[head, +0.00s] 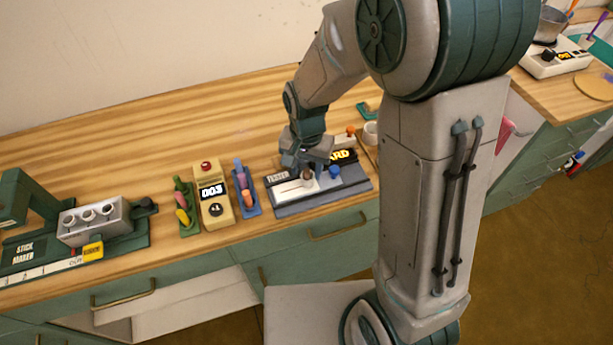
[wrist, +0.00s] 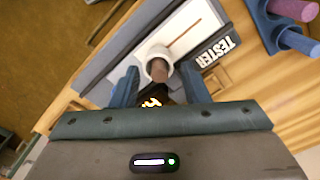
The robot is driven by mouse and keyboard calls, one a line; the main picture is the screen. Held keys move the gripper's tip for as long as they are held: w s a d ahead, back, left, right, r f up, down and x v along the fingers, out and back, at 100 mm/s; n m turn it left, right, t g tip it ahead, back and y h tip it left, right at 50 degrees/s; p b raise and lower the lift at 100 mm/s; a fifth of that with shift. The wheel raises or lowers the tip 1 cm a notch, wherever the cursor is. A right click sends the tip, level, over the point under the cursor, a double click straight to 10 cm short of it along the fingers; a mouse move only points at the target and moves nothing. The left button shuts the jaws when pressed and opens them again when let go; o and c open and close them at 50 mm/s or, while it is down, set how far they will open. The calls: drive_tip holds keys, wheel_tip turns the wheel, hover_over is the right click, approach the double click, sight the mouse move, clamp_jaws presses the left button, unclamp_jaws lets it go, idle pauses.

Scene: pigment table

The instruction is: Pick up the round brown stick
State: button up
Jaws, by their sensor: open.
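In the head view the stick (head: 308,174) shows just below my gripper (head: 306,163). In the wrist view my gripper (wrist: 160,76) is open, with one blue finger on each side of the stick. I see no clear contact between fingers and stick. A thin brown line runs along the tester's white strip (wrist: 199,22).
A blue knob (head: 335,172) stands on the tester close to the right of my gripper. To the left are a blue rack (head: 250,206) of sticks, a yellow counter box (head: 217,212), a green rack (head: 188,229) and the stick maker (head: 95,218). The wooden counter (head: 180,130) behind is clear.

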sight(307, 170)
clamp_jaws()
drive_tip(key=shift+r, duration=0.1)
drive_tip(key=shift+r+p, duration=0.45)
drive_tip(key=shift+r, duration=0.05)
wheel_tip(307, 170, up, 3)
drive_tip(key=shift+r+p, duration=0.1)
drive_tip(key=shift+p, duration=1.05)
drive_tip(key=s+d+r+p, duration=0.3)
drive_tip(key=d+r, duration=0.3)
drive_tip(key=d, duration=0.5)
drive_tip(key=shift+s+r+p, duration=0.3)
drive_tip(key=shift+r+p, duration=0.05)
drive_tip(key=shift+p, duration=0.15)
